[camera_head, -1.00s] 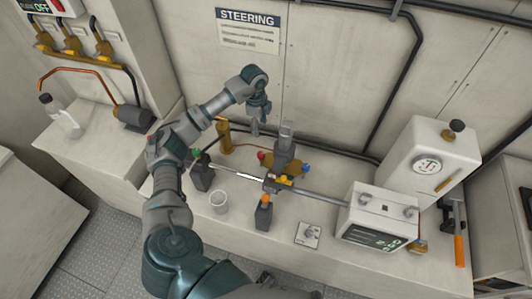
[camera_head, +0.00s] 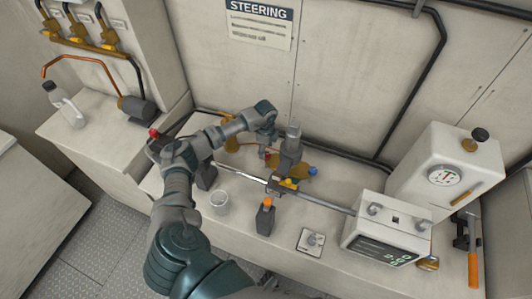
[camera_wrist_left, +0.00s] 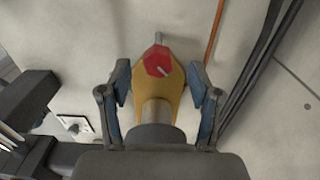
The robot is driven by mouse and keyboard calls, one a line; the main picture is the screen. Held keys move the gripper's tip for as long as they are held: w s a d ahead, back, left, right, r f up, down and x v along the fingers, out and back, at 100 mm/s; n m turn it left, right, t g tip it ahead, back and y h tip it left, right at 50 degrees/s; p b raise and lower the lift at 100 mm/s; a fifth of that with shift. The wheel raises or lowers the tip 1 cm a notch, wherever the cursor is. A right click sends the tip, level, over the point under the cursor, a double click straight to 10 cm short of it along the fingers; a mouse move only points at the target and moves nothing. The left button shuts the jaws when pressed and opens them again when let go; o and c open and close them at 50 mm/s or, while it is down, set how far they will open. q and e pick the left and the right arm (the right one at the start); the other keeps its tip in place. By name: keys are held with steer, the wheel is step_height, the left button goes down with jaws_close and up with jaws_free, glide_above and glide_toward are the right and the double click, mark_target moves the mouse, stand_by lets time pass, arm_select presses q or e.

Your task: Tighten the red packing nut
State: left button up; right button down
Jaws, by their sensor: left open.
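The red packing nut (camera_wrist_left: 157,60) shows in the left wrist view on a tapering brass-coloured fitting (camera_wrist_left: 154,92), with a thin grey pin at its top. My left gripper (camera_wrist_left: 158,78) is open, with one blue-padded finger on each side of the fitting and a visible gap to each. The nut is mostly hidden there by the gripper. My right gripper is out of view.
A metal rod (camera_head: 325,200) runs along the bench to a white box with a display (camera_head: 380,245). A white cup (camera_head: 219,202), an orange-topped black block (camera_head: 265,218) and a blue knob (camera_head: 312,171) stand nearby. Black pipes (camera_head: 420,70) cross the back wall.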

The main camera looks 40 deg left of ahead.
mark_target(267, 156)
arm_select(q)
step_height(267, 156, down, 2)
steer(key=shift+d+f, duration=0.1)
steer(key=shift+d, duration=0.05)
steer(key=shift+d+f, duration=0.1)
steer(key=shift+f, duration=0.1)
steer(key=shift+d, duration=0.15)
steer(key=shift+a, duration=0.2)
steer(key=c, duration=1.1)
steer(key=shift+c, duration=0.2)
